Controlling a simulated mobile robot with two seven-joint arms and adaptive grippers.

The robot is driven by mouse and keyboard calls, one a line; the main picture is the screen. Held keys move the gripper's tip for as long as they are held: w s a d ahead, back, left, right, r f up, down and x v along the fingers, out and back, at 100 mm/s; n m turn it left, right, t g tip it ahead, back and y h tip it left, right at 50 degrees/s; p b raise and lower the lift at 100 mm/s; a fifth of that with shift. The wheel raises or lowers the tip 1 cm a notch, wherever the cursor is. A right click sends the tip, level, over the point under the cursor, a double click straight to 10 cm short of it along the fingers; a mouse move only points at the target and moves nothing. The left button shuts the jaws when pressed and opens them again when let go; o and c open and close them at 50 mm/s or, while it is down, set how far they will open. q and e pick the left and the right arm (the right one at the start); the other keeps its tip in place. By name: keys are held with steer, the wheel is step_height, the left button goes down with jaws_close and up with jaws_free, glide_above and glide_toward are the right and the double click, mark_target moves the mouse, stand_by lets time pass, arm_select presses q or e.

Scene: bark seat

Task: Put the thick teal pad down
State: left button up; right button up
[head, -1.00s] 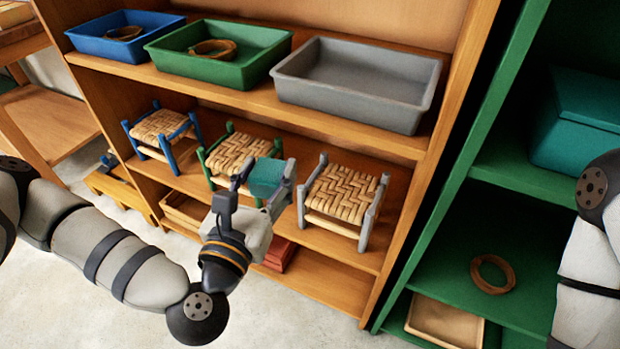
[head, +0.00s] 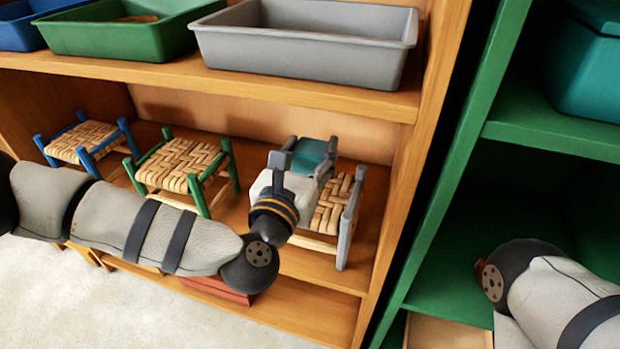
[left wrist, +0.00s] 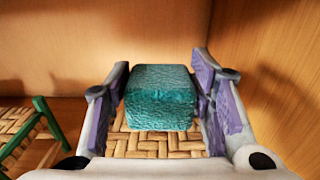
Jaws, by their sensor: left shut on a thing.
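My left gripper (head: 310,149) is shut on the thick teal pad (head: 311,160), over the grey stool (head: 332,207) on the middle shelf. In the left wrist view the pad (left wrist: 160,97) is between the two purple-lined fingers, with the woven seat (left wrist: 150,143) below it. I cannot tell whether the pad touches the seat. The gripper and my arm hide much of the grey stool. My right arm shows at the lower right, but its gripper is out of view.
A green stool (head: 180,163) and a blue stool (head: 84,142) stand left of the grey one. Grey (head: 305,50) and green (head: 115,35) trays stand on the shelf above. The wooden case's side wall (head: 395,215) is close on the right.

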mark_target(310, 173)
arm_select(q)
steer(key=w+f, duration=0.2)
steer(key=f, duration=0.1)
steer(key=w+f+b, duration=0.1)
steer(key=f, duration=0.1)
steer(key=shift+w+f, duration=0.15)
steer(key=shift+w, duration=0.25)
steer(key=shift+f, duration=1.35)
steer(key=shift+f, duration=0.1)
steer(key=o, duration=0.9)
steer(key=shift+b, duration=0.3)
steer(key=shift+r, duration=0.2)
steer(key=p+v, duration=0.1)
steer(key=v, duration=1.1)
